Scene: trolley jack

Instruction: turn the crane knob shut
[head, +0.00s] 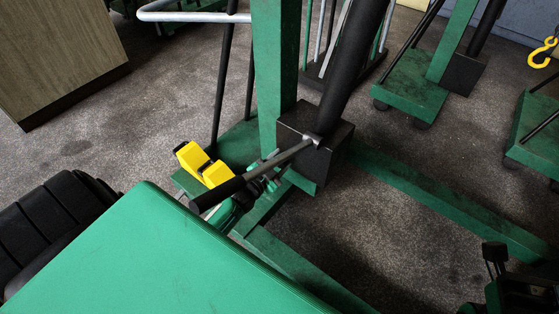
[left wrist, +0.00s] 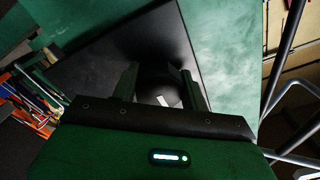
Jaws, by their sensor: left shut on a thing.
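The crane knob (left wrist: 158,84) is a round black piece with a pale mark, on the dark block (left wrist: 95,72) of the crane. My left gripper (left wrist: 162,88) has one finger on each side of the knob and is shut on it. In the head view my left gripper (head: 275,167) reaches the black block (head: 328,155) at the foot of the green crane post (head: 276,70), below the lever. The knob is hidden in the head view. My right gripper (head: 495,262) is at the lower right, away from the crane block; its jaw opening is unclear.
A lever with a black grip (head: 217,193) sticks out from the block, just above my left gripper. A yellow part (head: 205,165) is close to its left. Green crane legs (head: 300,272) run along the floor. A wooden cabinet (head: 60,55) stands at the upper left.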

